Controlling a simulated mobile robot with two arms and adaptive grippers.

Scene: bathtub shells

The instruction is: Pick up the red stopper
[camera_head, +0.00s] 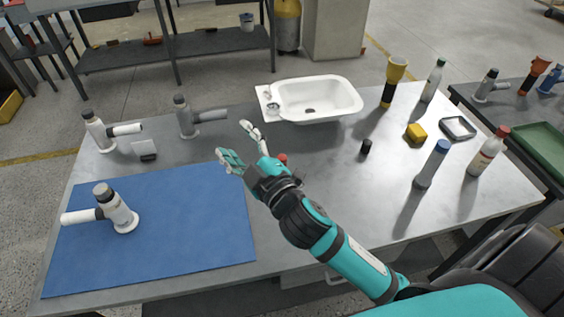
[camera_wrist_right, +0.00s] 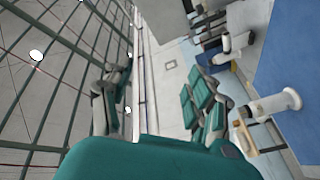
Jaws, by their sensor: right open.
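A small red object (camera_head: 282,159), which looks like the red stopper, shows on the grey table just behind my right arm near the wrist. My arm hides part of it. My right gripper (camera_head: 236,146) is open above the table, to the left of the red object, with its fingers pointing up and left. Nothing is between its fingers. In the right wrist view the open fingers (camera_wrist_right: 155,100) show, and I cannot make out the stopper there. My left gripper is not in view.
A white sink (camera_head: 345,103) stands at the back. A black stopper (camera_head: 366,147) and a yellow sponge (camera_head: 415,133) lie to the right, near a blue-capped bottle (camera_head: 432,165). A faucet (camera_head: 118,212) stands on the blue mat (camera_head: 190,235).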

